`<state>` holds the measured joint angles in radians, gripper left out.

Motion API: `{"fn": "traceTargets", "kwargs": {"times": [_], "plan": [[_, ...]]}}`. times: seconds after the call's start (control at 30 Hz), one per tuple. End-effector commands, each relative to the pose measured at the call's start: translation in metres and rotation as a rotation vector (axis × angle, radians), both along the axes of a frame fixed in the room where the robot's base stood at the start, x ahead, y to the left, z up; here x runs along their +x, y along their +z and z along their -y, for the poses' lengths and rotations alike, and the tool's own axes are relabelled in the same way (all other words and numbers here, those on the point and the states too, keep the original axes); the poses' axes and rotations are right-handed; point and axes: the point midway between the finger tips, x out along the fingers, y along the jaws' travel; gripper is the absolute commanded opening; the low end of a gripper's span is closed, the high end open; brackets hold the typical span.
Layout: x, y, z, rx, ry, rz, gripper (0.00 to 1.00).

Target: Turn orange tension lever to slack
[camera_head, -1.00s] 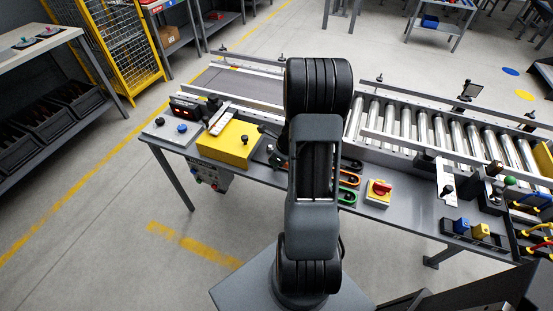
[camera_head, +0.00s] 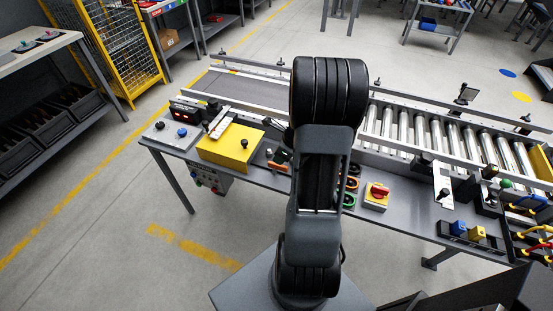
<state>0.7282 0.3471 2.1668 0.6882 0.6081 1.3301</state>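An orange-rimmed slot (camera_head: 351,183) shows on the bench just right of my arm, behind a green-rimmed slot (camera_head: 349,201). Dark handles with small orange and green parts (camera_head: 280,158) show just left of my arm. They are too small and too covered for me to tell which is the orange tension lever or how it is set. My arm stands upright in the middle of the view and covers that part of the bench. My gripper is hidden behind it.
A yellow box (camera_head: 228,150) with a black knob stands on the left of the bench. A red rotary switch on a yellow base (camera_head: 377,195) is right of my arm. A roller conveyor (camera_head: 440,135) runs along the back. The floor in front is open.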

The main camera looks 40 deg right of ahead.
Motion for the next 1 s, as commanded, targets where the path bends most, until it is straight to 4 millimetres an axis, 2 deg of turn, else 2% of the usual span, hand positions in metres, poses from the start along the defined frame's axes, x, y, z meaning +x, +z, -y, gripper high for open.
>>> {"fn": "traceTargets", "kwargs": {"times": [0.03, 0.2, 0.4, 0.6, 1.0], "plan": [[-0.003, 0.013, 0.003, -0.003, -0.002, 0.004, 0.38], [-0.013, 0.041, 0.009, -0.004, -0.002, 0.003, 0.38], [-0.021, 0.061, 0.013, -0.001, -0.002, 0.002, 0.38], [-0.024, 0.069, 0.014, 0.0, -0.001, 0.0, 0.38], [-0.024, 0.069, 0.014, 0.0, -0.001, 0.0, 0.38]]}}
